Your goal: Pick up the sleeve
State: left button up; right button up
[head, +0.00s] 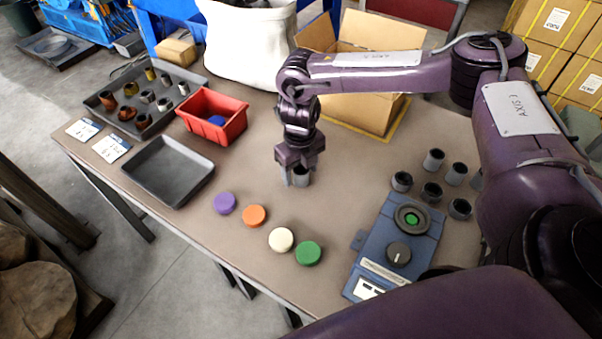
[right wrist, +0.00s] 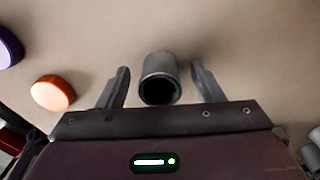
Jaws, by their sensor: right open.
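A grey hollow sleeve (head: 301,177) stands on the brown table under my right gripper. In the right wrist view the sleeve (right wrist: 160,79) sits between the two fingers, with a gap on each side. My right gripper (head: 295,178) is open and its fingers reach down around the sleeve; the right wrist view also shows the open gripper (right wrist: 161,85). More grey sleeves (head: 432,190) stand in a group at the right of the table. My left gripper does not show.
Purple (head: 225,203), orange (head: 254,215), cream (head: 281,240) and green (head: 308,253) discs lie near the front edge. A blue device (head: 395,245) stands at right. A red bin (head: 212,115), an empty tray (head: 168,170) and a parts tray (head: 145,95) are left. A cardboard box (head: 355,110) stands behind.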

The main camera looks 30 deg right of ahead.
grip_shut()
jog(key=shift+r, duration=0.15)
